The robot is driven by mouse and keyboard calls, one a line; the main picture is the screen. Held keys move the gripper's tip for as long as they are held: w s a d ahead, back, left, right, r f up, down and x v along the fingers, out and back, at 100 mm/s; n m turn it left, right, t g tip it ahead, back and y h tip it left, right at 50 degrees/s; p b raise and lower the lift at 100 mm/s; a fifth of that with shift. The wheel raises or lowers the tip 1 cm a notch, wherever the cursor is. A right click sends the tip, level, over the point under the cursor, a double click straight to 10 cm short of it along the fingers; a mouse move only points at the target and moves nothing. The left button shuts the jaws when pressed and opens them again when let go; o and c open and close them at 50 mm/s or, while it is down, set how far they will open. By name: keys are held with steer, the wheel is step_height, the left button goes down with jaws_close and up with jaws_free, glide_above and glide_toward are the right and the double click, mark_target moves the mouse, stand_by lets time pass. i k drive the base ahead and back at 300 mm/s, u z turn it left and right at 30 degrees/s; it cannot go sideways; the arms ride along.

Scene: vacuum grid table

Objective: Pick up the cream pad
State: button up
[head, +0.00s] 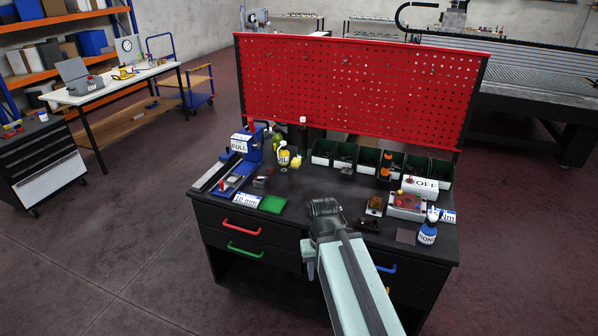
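I cannot make out a clearly cream pad in the head view. A small flat greyish-brown square (406,236) lies near the front right of the dark bench top (318,183). A flat green pad (272,204) lies at the front left, beside a white "10 mm" label (245,199). My arm reaches up from the bottom of the picture, and its dark end with my gripper (325,208) is over the front middle of the bench. The fingers are not clear, so I cannot tell whether they are open or shut. Nothing held is visible.
A red pegboard (360,85) stands behind the bench, with dark bins (345,156) before it. A blue device marked "FULL" (247,148) and bottles stand left. An amber block (375,205), a box marked "OFF" (420,185) and a blue bottle (428,228) stand right.

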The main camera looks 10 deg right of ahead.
mark_target(295, 163)
steer(key=u, duration=0.05)
steer(key=k, duration=0.1)
steer(key=z, duration=0.9)
steer(key=i, duration=1.55)
steer(key=u, duration=2.65)
steer(key=i, duration=1.55)
steer(key=z, duration=0.1)
